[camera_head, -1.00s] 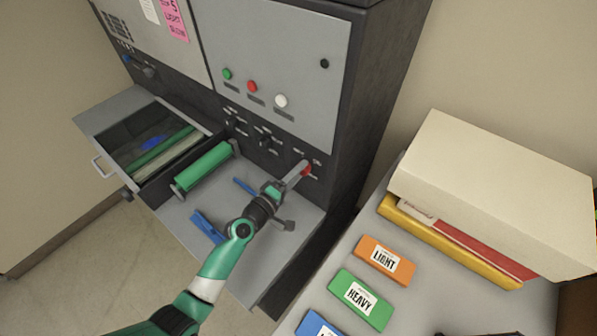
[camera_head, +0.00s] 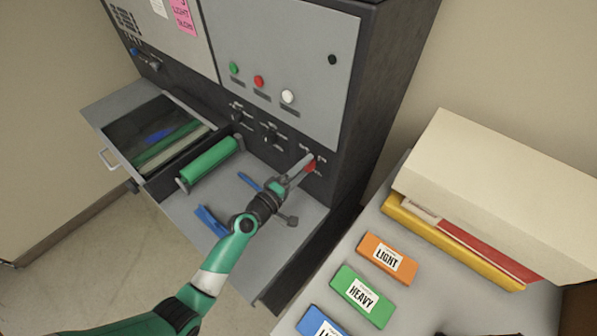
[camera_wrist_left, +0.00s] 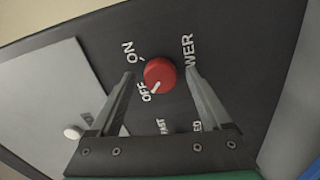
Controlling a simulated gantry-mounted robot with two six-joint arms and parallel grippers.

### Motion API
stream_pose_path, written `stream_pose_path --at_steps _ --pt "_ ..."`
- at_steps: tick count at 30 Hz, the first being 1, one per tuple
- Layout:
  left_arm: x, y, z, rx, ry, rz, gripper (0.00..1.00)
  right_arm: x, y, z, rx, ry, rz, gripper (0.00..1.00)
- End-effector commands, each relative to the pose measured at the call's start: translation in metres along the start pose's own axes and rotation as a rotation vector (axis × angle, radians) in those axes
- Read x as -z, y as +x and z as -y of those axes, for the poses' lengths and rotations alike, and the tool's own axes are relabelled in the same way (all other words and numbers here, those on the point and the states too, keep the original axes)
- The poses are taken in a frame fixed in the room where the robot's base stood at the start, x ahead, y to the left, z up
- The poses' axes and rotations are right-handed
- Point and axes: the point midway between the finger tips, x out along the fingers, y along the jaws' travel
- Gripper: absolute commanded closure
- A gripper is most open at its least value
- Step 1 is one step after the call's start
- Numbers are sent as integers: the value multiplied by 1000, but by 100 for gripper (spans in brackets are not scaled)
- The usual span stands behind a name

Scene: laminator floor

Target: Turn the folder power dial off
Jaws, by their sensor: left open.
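The red power dial (camera_head: 311,167) is at the lower right of the machine's dark front panel. In the left wrist view the dial (camera_wrist_left: 160,72) shows with its white mark pointing down-left at the word OFF; ON is printed above that. My left gripper (camera_head: 302,168) is at the dial, fingers reaching toward the panel. In the left wrist view its two fingers are open, one on each side of the dial, with a visible gap to it. My right gripper is not in view.
Black knobs (camera_head: 270,135) sit left of the dial. Below are a green roller (camera_head: 208,160) and a grey tray (camera_head: 262,228) with blue pieces. An open drawer (camera_head: 115,150) stands at left. A side table at right holds labelled blocks (camera_head: 386,259) and a cream box (camera_head: 500,185).

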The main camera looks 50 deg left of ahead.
Motion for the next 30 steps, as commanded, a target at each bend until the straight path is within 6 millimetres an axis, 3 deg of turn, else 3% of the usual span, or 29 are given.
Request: stream_pose_path --at_steps 5,12,16,21,30 --pt "1 -24 0 2 0 -1 18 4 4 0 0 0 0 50" --pt "0 -82 2 3 -1 -2 18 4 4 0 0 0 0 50" --pt "0 -104 2 2 -2 -1 18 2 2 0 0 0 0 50" --pt "0 -115 0 1 -1 -1 18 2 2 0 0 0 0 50" --pt "0 -115 0 1 0 0 18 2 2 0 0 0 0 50"
